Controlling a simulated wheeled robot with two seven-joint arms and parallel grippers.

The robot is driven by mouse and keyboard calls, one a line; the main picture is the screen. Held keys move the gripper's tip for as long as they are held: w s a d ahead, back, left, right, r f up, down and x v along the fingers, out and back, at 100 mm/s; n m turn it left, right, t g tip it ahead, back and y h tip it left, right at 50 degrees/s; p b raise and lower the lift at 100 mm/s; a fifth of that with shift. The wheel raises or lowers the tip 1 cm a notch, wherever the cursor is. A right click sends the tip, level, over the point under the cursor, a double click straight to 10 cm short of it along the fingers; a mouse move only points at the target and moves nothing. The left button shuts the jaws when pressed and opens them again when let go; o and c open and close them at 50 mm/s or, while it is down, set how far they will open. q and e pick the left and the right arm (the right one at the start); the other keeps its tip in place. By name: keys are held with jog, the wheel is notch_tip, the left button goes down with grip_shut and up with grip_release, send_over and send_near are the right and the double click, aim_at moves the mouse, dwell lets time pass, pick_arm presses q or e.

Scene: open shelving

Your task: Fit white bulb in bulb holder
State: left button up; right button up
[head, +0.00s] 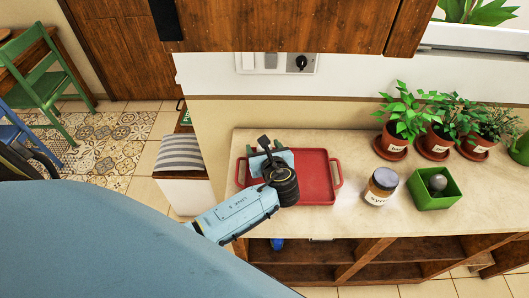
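An arm with blue links comes in from the lower left, and I take it as my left arm. Its gripper (268,152) is over the left part of a red tray (319,174) on the counter. Its fingers point away from me and are partly hidden by the dark wrist, so I cannot tell whether they are open or hold anything. My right gripper is not in view. I cannot make out a white bulb. A green square box (436,200) at the right holds a dark grey rounded thing (437,182); I cannot tell whether it is a bulb or holder.
A jar (381,187) stands between tray and green box. Several potted plants (404,115) line the back right. A wooden cabinet (295,22) hangs above the counter (350,218). Open shelves (400,250) lie below, with a small blue thing (277,243). A striped cushion (180,153) is left.

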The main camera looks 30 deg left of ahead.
pick_arm(q)
jog(key=shift+x, duration=0.8)
jog(key=shift+c, duration=0.5)
jog(key=c, duration=1)
